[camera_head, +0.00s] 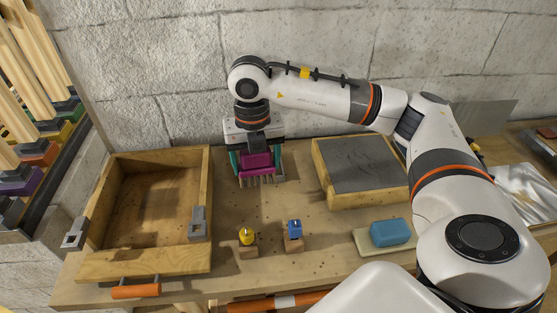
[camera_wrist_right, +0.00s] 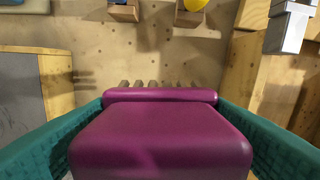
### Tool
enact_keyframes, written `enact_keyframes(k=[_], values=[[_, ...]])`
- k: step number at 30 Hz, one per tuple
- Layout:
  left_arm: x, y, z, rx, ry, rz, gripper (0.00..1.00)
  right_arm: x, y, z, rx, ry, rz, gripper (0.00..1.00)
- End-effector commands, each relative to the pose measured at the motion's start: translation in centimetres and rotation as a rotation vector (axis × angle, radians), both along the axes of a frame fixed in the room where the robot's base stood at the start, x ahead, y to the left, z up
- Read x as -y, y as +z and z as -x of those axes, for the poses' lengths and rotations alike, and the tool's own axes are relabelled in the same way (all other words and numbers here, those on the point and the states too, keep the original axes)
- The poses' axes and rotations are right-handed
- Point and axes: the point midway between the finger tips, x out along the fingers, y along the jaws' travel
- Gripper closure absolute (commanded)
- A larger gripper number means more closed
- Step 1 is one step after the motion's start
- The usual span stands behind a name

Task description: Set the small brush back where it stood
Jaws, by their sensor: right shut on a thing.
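The small brush (camera_head: 256,164) has a magenta body with a row of pale tufts along its lower edge. My right gripper (camera_head: 256,161), with teal fingers, is shut on it near the back of the workbench, between the wooden tray and the grey slab. In the right wrist view the magenta body (camera_wrist_right: 160,140) fills the space between the two teal fingers (camera_wrist_right: 160,135), with the tufts just beyond it. The tufts point down at the bench top; I cannot tell whether they touch it. My left gripper is not in view.
An open wooden tray (camera_head: 145,262) stands left. A yellow knob (camera_head: 246,235) and a blue piece (camera_head: 294,228) sit on small wooden blocks in front. A wood-framed grey slab (camera_head: 360,163) and a blue block (camera_head: 390,232) lie right. Bare bench surrounds the brush; a stone wall rises behind.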

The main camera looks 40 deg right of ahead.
Motion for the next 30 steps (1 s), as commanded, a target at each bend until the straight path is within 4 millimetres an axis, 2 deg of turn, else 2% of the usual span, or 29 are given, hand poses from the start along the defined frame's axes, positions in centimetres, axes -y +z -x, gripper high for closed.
enact_keyframes(k=[4,14,30], values=[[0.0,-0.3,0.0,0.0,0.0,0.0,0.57,-0.1,0.0,0.2,0.003,-0.072,0.002,0.6],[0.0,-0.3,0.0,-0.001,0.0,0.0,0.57,-0.1,-0.1,0.2,0.003,-0.082,0.002,0.6],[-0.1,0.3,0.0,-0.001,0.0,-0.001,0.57,-0.1,-7.4,0.3,-0.001,-0.083,0.002,0.6]])
